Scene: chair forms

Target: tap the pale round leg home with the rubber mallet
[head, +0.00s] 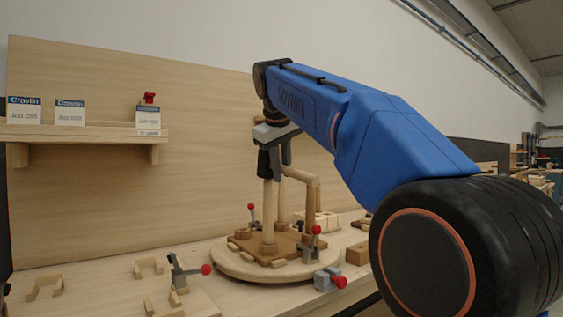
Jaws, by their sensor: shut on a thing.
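A pale round leg (268,208) stands upright in the brown seat board (248,246), which lies on a pale round turntable (228,264). My gripper (277,148) is above the leg, shut on what appears to be the rubber mallet. The black mallet head (263,163) shows at the leg's top end; I cannot tell whether they touch. The mallet's handle is mostly hidden by the gripper. The leg's foot in the board is too small to judge how deep it sits.
Another leg and a bent wooden piece (313,202) stand close to the right of the leg. A toggle clamp (187,271) and wooden brackets (148,267) are at left. A shelf (85,133) holds labelled boxes.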

